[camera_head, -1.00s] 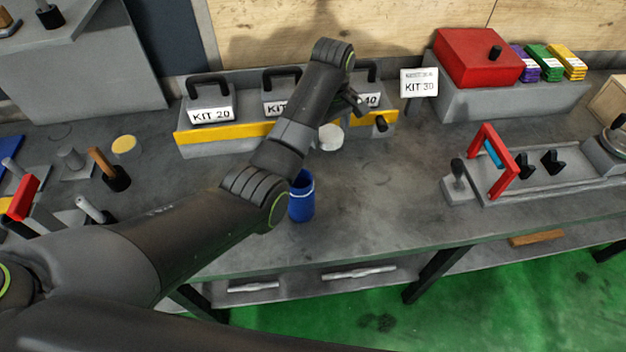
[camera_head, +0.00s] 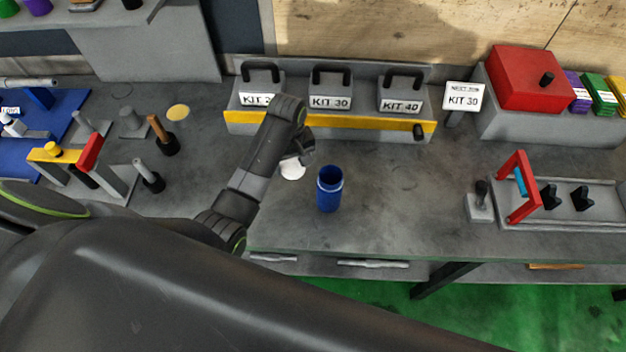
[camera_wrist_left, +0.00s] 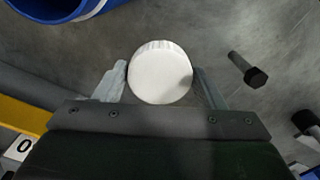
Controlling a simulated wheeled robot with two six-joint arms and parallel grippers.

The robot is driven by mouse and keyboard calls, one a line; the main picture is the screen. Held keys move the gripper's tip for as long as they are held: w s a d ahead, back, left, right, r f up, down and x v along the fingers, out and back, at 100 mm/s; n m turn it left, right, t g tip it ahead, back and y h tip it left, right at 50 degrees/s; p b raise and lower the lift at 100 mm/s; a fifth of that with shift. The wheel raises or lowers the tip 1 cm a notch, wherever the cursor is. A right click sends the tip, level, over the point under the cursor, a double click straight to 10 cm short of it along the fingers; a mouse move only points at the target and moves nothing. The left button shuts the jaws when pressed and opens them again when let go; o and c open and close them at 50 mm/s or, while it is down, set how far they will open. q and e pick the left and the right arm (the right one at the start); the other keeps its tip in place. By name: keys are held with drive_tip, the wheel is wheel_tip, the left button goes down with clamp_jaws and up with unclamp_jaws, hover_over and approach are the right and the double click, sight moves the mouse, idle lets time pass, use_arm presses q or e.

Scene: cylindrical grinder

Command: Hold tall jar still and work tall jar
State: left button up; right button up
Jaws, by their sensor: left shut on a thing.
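The tall jar (camera_head: 329,194) is blue and stands upright on the grey bench, its dark mouth open at the top. Part of the blue jar (camera_wrist_left: 62,8) shows at the upper left of the left wrist view. My left gripper (camera_head: 298,156) is to the left of the jar, apart from it. It is shut on a round white lid (camera_wrist_left: 160,72), which sits between the two fingers. The white lid also shows in the head view (camera_head: 292,170), partly covered by the gripper. My right gripper is not in view.
Behind is a grey rack with a yellow rail (camera_head: 350,122) and several labelled kit boxes. A red-framed fixture (camera_head: 519,187) stands at right. Upright tools (camera_head: 165,140) stand at left. A dark bolt-like piece (camera_wrist_left: 246,68) lies near the lid.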

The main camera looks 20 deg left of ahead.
sight(292, 165)
use_arm(q)
drive_tip(key=shift+f+p, duration=0.3)
drive_tip(key=shift+f, duration=4)
drive_tip(key=o, duration=1.1)
drive_tip(key=shift+f, duration=0.15)
drive_tip(key=shift+r, duration=0.25)
wheel_tip(292, 165, up, 12)
drive_tip(key=shift+f+b, duration=0.1)
drive_tip(key=shift+b, duration=0.2)
